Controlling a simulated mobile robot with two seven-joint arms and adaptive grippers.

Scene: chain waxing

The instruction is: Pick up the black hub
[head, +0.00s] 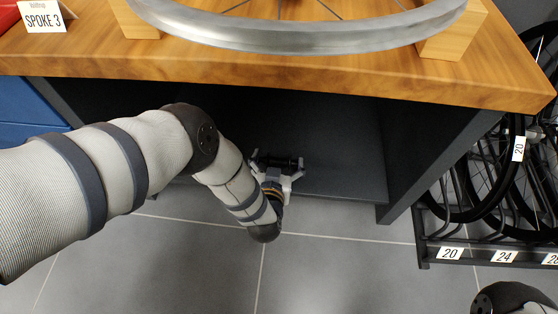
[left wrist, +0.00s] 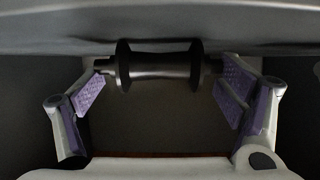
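The black hub (head: 275,161) is at the low shelf under the workbench. In the left wrist view the hub (left wrist: 158,66) lies crosswise, with two round flanges and a shiny middle barrel. My left gripper (head: 277,169) reaches in under the bench top. Its fingers are spread wide in the left wrist view (left wrist: 160,78), one near each end of the hub. The hub is between the fingertips; I cannot tell whether they touch its ends. My right gripper is not in view; only a dark part of my right arm shows at the bottom right corner.
A dark side panel (head: 430,150) bounds the shelf (head: 345,180) on the right. A wheel rack (head: 480,243) stands beyond it. Grey floor tiles lie clear in front.

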